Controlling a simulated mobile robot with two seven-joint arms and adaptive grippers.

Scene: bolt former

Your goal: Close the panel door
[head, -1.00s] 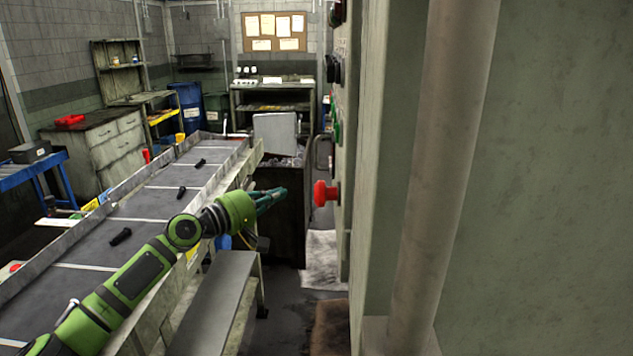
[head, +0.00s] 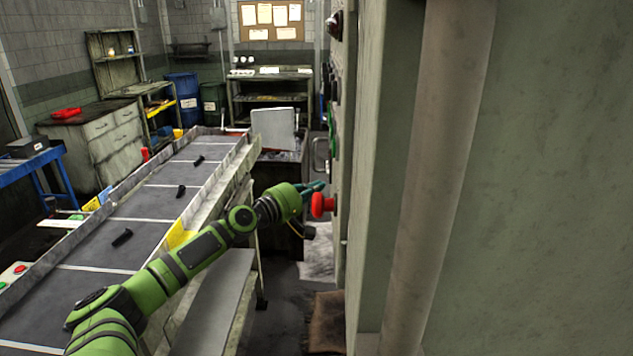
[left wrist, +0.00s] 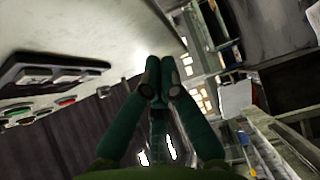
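The machine's control panel (head: 343,150) is seen almost edge-on at the right in the head view, with a red mushroom button (head: 320,205) and a grey pull handle (head: 320,155) standing out from it. Which part is the panel door, and how far open it is, I cannot tell from this angle. My left gripper (head: 317,186) is close to the panel, between the handle and the red button in the picture. In the left wrist view, its green fingers (left wrist: 160,82) are together with nothing visible between them. A dark plate with buttons (left wrist: 45,80) shows at the left there. My right gripper is out of view.
A conveyor (head: 150,205) with several dark bolts runs along the left, under my left arm. A thick pale pipe (head: 440,170) and green machine wall fill the right. A dark bin (head: 275,175) stands behind my gripper. Some bare floor (head: 285,300) lies between conveyor and machine.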

